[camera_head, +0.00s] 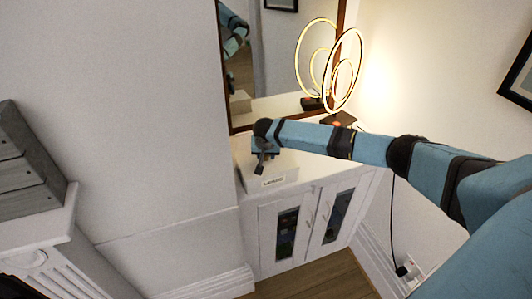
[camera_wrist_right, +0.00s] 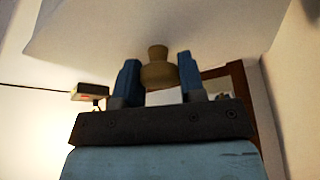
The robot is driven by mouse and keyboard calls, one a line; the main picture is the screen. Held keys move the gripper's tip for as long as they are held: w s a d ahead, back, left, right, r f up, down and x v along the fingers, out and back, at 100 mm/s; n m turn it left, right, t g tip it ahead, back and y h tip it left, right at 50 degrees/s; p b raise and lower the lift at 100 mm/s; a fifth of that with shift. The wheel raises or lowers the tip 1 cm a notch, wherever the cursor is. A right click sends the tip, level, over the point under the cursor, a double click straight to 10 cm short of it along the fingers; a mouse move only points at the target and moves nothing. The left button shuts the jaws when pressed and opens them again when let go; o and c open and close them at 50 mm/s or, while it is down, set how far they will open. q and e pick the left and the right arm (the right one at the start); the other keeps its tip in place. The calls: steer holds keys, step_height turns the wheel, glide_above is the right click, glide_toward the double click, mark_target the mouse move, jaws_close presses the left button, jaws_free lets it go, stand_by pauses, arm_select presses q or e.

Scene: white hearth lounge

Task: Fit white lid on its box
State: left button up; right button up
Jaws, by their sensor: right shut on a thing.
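The two blue fingers of my right gripper (camera_wrist_right: 159,80) close on both sides of the knob. In the head view the lid is hard to tell apart from the box, and I cannot tell whether it touches the rim. My left gripper is not in view.
The white cabinet (camera_head: 310,182) has glass-fronted doors. A lit ring lamp (camera_head: 343,72) stands on its back right, beside a framed mirror (camera_head: 268,60) that reflects part of a blue arm. A grey wooden piece (camera_head: 25,160) sits on a white mantel at the far left.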

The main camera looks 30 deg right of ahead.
steer(key=o, duration=1.5)
steer(key=shift+r+p, duration=0.7)
step_height(320, 180, up, 2)
steer(key=p, duration=0.2)
steer(key=shift+r+p, duration=0.25)
steer(key=shift+p, duration=0.1)
step_height(320, 180, up, 3)
steer(key=p, duration=0.3)
steer(key=shift+r, duration=0.15)
